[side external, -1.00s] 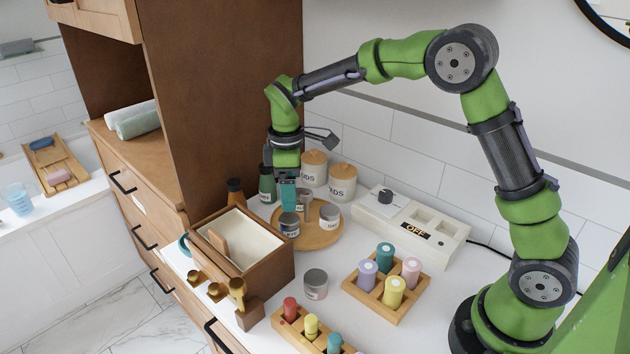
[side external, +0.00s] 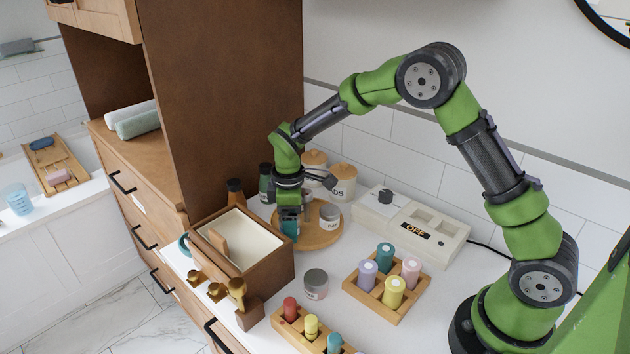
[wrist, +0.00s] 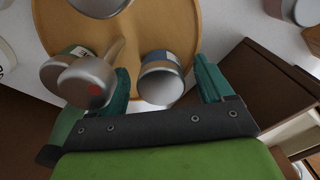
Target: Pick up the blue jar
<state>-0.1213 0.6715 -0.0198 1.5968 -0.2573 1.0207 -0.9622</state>
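The blue jar (wrist: 161,84) is a small grey-lidded jar with a blue-banded label. In the wrist view it stands between my two fingers on the round wooden tray (wrist: 185,20). My gripper (wrist: 162,68) is open, with a teal finger on each side of the jar and a visible gap to the right finger. In the side view my gripper (side external: 289,222) is low over the left part of the tray (side external: 318,241), and its fingers mostly hide the jar there.
A grey stemmed piece with a red spot (wrist: 92,80) sits close to the left finger. Another jar (side external: 330,217) shares the tray. A wooden box (side external: 268,262) is close by on the left. A grey-lidded jar (side external: 315,284) stands in front.

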